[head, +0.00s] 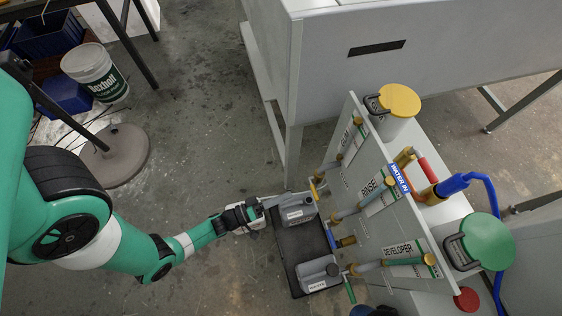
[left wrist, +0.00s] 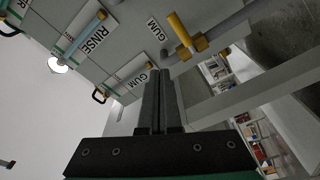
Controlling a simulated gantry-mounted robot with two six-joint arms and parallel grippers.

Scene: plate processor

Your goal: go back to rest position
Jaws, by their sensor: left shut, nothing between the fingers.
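My left gripper (head: 290,199) reaches in from the left to the plate processor's panel (head: 345,165). Its fingers are together and empty in the left wrist view (left wrist: 161,75), pointing at the panel. A yellow valve handle (left wrist: 180,32) on a grey pipe, by a GUM label, shows just beyond and right of the fingertips. In the head view this yellow handle (head: 315,188) is close to the fingertips; I cannot tell whether they touch. My right gripper is not in view.
Two grey jugs, one upper (head: 297,214) and one lower (head: 318,272), stand on a black tray (head: 288,250) beside the panel. RINSE and DEVELOPER pipes stick out from the panel. A large grey cabinet (head: 370,75) stands behind.

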